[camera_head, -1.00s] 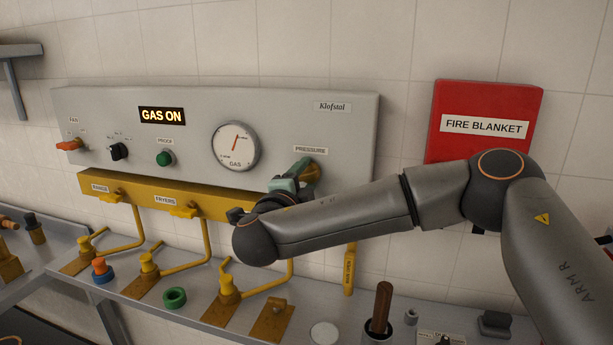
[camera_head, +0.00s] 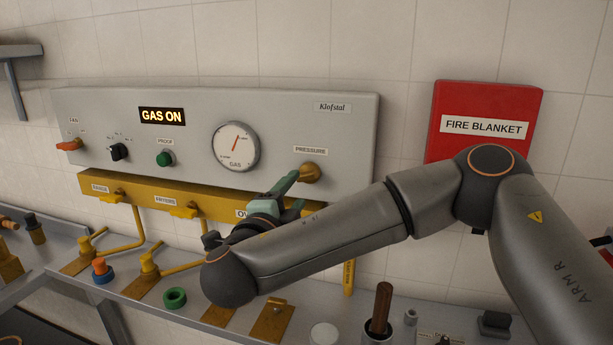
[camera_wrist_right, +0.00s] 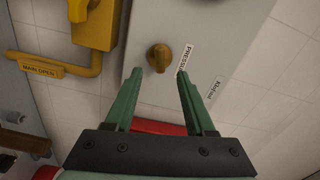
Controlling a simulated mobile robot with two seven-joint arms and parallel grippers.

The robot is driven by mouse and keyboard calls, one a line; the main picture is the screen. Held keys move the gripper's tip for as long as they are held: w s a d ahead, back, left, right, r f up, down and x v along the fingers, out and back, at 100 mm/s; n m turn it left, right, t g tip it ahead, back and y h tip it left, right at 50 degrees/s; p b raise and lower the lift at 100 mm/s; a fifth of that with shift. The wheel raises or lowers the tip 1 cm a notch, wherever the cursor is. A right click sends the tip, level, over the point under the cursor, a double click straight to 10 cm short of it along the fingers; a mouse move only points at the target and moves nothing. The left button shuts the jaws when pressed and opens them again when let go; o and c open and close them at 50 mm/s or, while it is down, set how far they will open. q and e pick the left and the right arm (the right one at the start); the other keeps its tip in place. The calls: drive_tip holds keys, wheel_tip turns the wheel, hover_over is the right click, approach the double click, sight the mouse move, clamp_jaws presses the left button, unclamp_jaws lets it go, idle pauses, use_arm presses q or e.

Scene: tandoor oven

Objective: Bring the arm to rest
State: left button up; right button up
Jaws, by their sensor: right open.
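My right arm (camera_head: 330,238) reaches in from the right in the head view. My right gripper (camera_head: 296,190) is in front of the panel's lower right, just below and left of the brass pressure knob (camera_head: 310,172). In the right wrist view the gripper (camera_wrist_right: 155,82) has its two green fingers spread apart with nothing between them. The pressure knob (camera_wrist_right: 158,57) shows beyond the fingertips, apart from them. My left gripper is not in the head view.
The grey control panel (camera_head: 80,110) shows a lit "GAS ON" display (camera_head: 162,116) and a gauge (camera_head: 236,146). Yellow valves and pipes (camera_head: 150,262) stand below it, partly behind my arm. A red fire blanket box (camera_head: 487,98) hangs at right, near my arm. A dark handle (camera_head: 382,305) stands upright on the shelf.

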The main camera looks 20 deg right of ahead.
drive_tip(key=s+a+f+m+g+y, duration=0.2)
drive_tip(key=s+a+f+m+y, duration=0.3)
drive_tip(key=a+f, duration=0.4)
drive_tip(key=s+a+f+m+g+y, duration=0.3)
drive_tip(key=a+f+m+y, duration=0.45)
drive_tip(key=f, duration=0.35)
drive_tip(key=s+a+f+m+g+y, duration=0.2)
drive_tip(key=s+a+f+m+y, duration=0.3)
drive_tip(key=a+f, duration=0.35)
drive_tip(key=s+d+f+m+h, duration=0.1)
drive_tip(key=s+d+f+m, duration=0.4)
drive_tip(key=d+f+m, duration=0.2)
drive_tip(key=s+d+f+m+t+h, duration=0.1)
drive_tip(key=s+d+f+m, duration=0.4)
drive_tip(key=d+m, duration=0.5)
drive_tip(key=s+d+f+m+h, duration=0.2)
drive_tip(key=s+d+f+m, duration=0.3)
drive_tip(key=d+f+m, duration=0.4)
drive_tip(key=m, duration=0.3)
drive_tip(key=shift+f+t, duration=0.15)
drive_tip(key=shift+t, duration=0.25)
